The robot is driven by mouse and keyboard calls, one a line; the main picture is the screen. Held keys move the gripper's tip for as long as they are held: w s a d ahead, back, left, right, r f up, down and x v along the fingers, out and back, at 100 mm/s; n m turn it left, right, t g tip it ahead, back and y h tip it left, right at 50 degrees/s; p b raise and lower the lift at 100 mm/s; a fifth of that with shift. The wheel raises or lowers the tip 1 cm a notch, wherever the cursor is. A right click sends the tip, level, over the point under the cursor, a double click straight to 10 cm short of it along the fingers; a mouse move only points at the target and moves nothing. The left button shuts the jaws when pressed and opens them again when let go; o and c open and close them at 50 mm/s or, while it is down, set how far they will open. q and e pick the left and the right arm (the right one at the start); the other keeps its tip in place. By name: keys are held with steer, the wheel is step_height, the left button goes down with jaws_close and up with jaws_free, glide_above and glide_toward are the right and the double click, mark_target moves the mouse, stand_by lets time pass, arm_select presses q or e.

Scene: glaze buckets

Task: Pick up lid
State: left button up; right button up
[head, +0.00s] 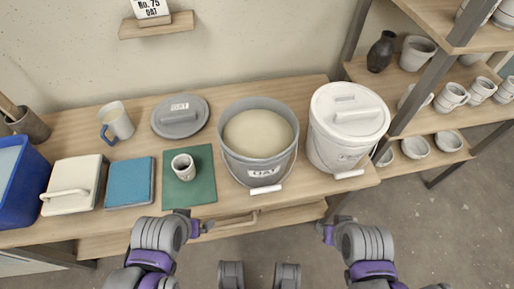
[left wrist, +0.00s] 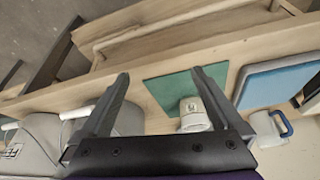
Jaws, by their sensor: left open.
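A round grey lid (head: 180,121) with a bar handle and an OAT label lies flat on the wooden table, left of the open grey OAT bucket (head: 260,168), which holds cream glaze. The lid does not show clearly in the left wrist view. My left gripper (head: 198,224) is in front of the table edge, below and apart from the lid. Its two fingers stand open and empty in the left wrist view (left wrist: 159,72). My right gripper (head: 328,231) is in front of the table, below the white bucket; its finger spacing is not clear.
A small cup (head: 183,171) stands on a green mat (head: 203,190) between my left gripper and the lid. A mug (head: 116,122), blue tile (head: 130,182), white handled box (head: 73,185) and blue bin (head: 18,185) stand left. A lidded white bucket (head: 333,150) stands right, beside shelves.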

stand_by(0.4)
arm_select(q)
steer(key=c, duration=0.6)
steer(key=shift+w+r, duration=0.2)
steer(key=shift+c, duration=0.9)
steer(key=w+a+r+n+g+y+p, duration=0.15)
steer(key=w+r+n, duration=0.3)
steer(key=w, duration=0.55)
steer(key=w+a+r+n+g+y, duration=0.15)
steer(key=w+r+n, duration=0.35)
steer(key=w, duration=0.6)
steer(key=w+a+r+n+g+y+p, duration=0.15)
steer(key=w+n, duration=0.35)
steer(key=w, duration=0.6)
steer(key=n+g+y, duration=0.2)
steer(key=n, duration=0.4)
glide_toward(178, 116)
steer(key=f, duration=0.3)
steer(key=shift+s+a, duration=0.4)
steer(key=shift+a+r+b+x, duration=0.1)
steer(key=shift+a+b+x, duration=0.05)
steer(key=shift+x, duration=0.8)
steer(key=shift+a+r+b+x, duration=0.1)
steer(key=shift+a+b+x, duration=0.05)
steer(key=shift+x, duration=0.75)
steer(key=shift+a+r+b+x, duration=0.1)
steer(key=shift+a+b+x, duration=0.05)
steer(key=shift+x, duration=0.8)
